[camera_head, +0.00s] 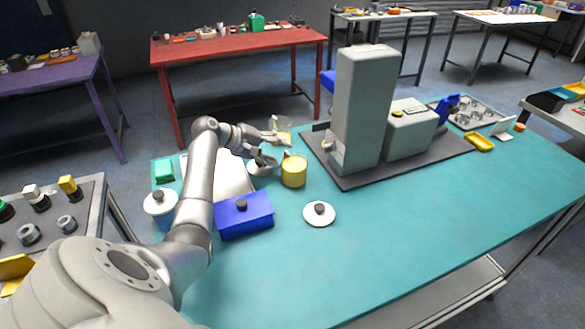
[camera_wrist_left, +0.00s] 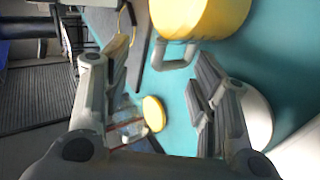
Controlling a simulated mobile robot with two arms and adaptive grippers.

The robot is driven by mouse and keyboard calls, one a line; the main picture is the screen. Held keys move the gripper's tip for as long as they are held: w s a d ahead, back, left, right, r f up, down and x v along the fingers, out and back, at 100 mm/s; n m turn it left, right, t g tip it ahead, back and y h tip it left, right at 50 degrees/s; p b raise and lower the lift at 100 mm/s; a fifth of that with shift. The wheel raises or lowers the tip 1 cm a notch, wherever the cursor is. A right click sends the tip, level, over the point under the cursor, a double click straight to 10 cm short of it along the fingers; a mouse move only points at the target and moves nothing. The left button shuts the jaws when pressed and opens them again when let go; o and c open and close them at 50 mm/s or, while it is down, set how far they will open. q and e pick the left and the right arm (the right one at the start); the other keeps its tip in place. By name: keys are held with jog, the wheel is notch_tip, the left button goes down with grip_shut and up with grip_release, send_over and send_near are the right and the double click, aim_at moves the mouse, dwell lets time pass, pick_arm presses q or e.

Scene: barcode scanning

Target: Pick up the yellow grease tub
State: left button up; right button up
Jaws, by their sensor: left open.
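The yellow grease tub (camera_head: 294,172) stands upright on the teal table, left of the large grey machine. In the left wrist view the yellow tub (camera_wrist_left: 200,14) shows at the top, cut off by the frame edge, with a grey loop handle on its near side. My left gripper (camera_head: 271,147) is just behind and left of the tub in the head view. In the wrist view its open fingers (camera_wrist_left: 163,62) are spread, with the handle in the gap near their tips. Nothing is held; contact cannot be told. My right gripper is out of view.
A clear jar with a yellow lid (camera_wrist_left: 153,113) stands close to the gripper. A pale bowl (camera_head: 262,166) is left of the tub. A blue box (camera_head: 243,218) and a white lid (camera_head: 319,214) lie in front. The grey machine (camera_head: 362,105) stands right. The table's front right is clear.

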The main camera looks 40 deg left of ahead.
pick_arm(q)
jog(key=shift+x, duration=1)
jog(key=shift+s, duration=0.1)
grip_shut()
